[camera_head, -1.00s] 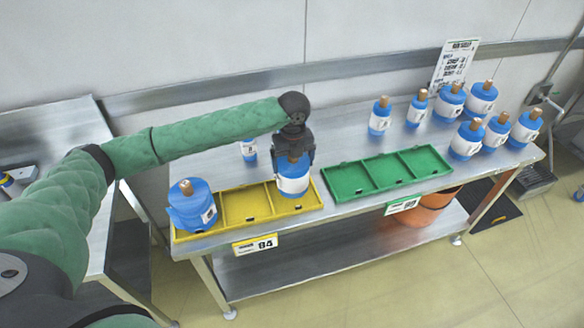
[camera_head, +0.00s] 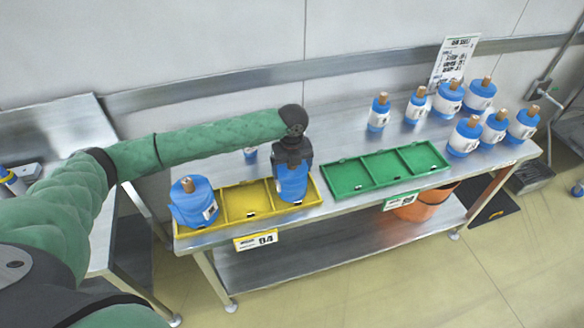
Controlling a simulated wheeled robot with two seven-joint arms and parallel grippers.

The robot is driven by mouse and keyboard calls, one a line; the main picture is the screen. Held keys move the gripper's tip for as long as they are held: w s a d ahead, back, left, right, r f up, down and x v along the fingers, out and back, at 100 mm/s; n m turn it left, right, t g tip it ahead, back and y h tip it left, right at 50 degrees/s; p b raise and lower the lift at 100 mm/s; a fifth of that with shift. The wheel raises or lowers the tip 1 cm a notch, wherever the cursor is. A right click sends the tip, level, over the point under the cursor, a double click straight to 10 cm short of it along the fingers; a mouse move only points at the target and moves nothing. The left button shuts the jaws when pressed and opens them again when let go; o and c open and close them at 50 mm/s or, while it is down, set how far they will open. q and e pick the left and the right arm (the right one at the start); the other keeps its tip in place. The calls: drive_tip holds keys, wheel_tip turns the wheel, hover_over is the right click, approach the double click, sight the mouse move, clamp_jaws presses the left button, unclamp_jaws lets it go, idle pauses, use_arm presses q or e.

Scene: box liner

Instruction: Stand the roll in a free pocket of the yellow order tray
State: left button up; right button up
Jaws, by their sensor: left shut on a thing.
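The yellow order tray (camera_head: 247,219) lies at the front left of the steel table and has three pockets in a row. A blue roll with a white label (camera_head: 194,203) stands in its left pocket. The middle pocket is empty. My left gripper (camera_head: 292,166) points down over the right pocket and is shut on a blue roll (camera_head: 292,187). This held roll is upright and low in the right pocket; whether its base touches the tray floor I cannot tell. My right gripper is not in view.
An empty green tray (camera_head: 385,171) lies right of the yellow tray. Several blue-and-white rolls (camera_head: 465,136) with brown tops stand at the table's right end. A small blue item (camera_head: 250,155) is partly hidden behind my left arm. A sign (camera_head: 453,61) stands at the back.

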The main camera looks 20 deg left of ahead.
use_arm(q)
drive_tip(key=o, duration=1.8)
drive_tip(key=shift+f, duration=0.1)
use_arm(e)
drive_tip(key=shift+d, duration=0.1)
use_arm(q)
drive_tip(key=shift+r, duration=0.3)
wheel_tip(320, 180, up, 10)
drive_tip(key=b, duration=0.4)
drive_tip(key=shift+r, duration=0.15)
drive_tip(key=shift+r+b, duration=0.3)
drive_tip(key=shift+r, duration=0.4)
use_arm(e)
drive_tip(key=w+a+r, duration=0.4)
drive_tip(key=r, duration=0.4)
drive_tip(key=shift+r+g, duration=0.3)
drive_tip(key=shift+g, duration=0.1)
